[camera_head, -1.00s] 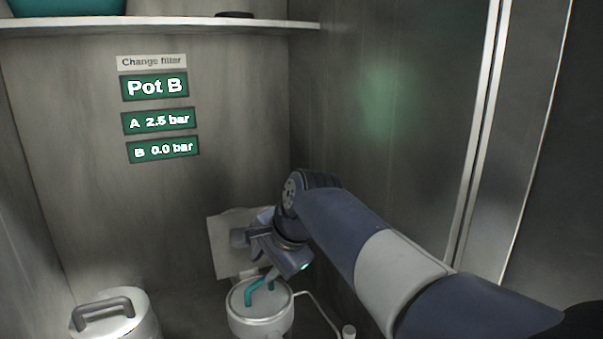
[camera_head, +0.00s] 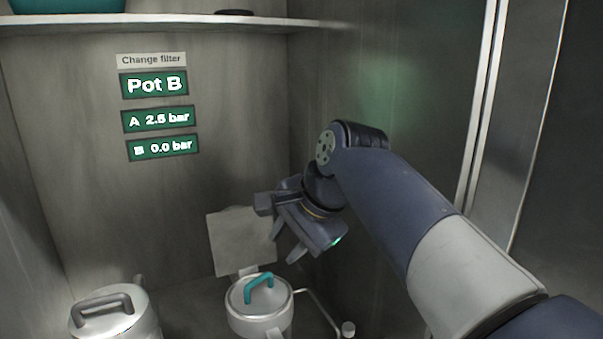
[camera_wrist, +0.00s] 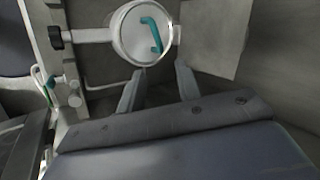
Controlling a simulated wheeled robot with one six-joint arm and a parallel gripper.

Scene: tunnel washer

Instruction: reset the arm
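My gripper (camera_head: 286,246) is above and slightly right of a pale pot (camera_head: 258,323) with a teal lid handle (camera_head: 260,282). In the wrist view the two fingers of my gripper (camera_wrist: 160,68) stand apart with nothing between them. The teal handle (camera_wrist: 153,34) shows beyond the fingertips, on the round lid, clear of the fingers. My arm reaches in from the lower right.
A second pot (camera_head: 118,326) with a dark handle stands at the lower left. A flat grey plate (camera_head: 240,242) is behind the teal-handled pot. A shelf (camera_head: 160,24) runs across the top. A wall (camera_head: 400,100) stands on the right. Signs read Pot B, A 2.5 bar, B 0.0 bar.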

